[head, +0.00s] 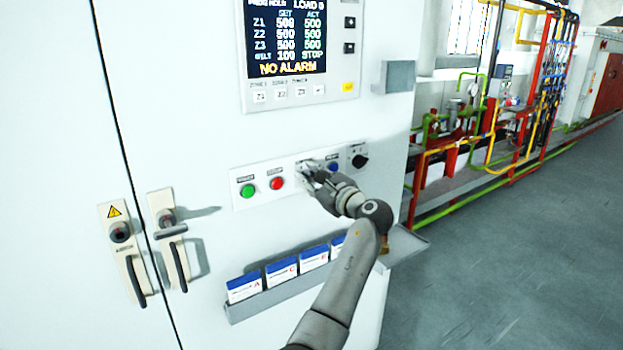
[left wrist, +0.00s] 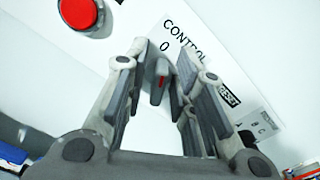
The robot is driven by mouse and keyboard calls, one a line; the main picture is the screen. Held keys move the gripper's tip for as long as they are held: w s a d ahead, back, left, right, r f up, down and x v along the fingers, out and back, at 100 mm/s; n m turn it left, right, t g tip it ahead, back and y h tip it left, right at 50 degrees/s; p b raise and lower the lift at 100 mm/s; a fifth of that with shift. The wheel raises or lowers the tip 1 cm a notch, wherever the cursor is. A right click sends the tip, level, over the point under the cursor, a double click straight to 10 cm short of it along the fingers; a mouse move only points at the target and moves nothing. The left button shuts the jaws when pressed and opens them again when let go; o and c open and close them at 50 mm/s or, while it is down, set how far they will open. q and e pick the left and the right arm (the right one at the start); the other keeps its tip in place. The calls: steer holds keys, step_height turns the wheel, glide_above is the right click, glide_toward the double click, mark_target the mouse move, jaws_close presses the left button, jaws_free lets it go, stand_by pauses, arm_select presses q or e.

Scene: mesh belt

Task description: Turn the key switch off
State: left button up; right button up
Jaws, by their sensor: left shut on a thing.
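The key switch (left wrist: 160,78) shows in the left wrist view as a small grey handle with a red mark, under a label reading CONTROL and 0. My left gripper (head: 311,168) is at the button strip (head: 238,201) on the cabinet front. Its fingers (left wrist: 160,62) are shut on the switch handle, one on each side. In the head view the gripper covers most of the switch. The handle's exact turn is hard to read. My right gripper is not in view.
A green button (head: 248,190) and a red button (head: 277,183) sit left of the gripper. A blue button (head: 334,167) and a black knob (head: 358,160) sit right. A card rack (head: 262,305) juts out below; a display (head: 286,38) is above.

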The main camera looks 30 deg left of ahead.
arm_select(q)
steer(key=o, duration=0.7)
steer(key=shift+c, duration=0.2)
steer(key=shift+a+f, duration=0.1)
steer(key=shift+a, duration=0.05)
steer(key=v, duration=1.2)
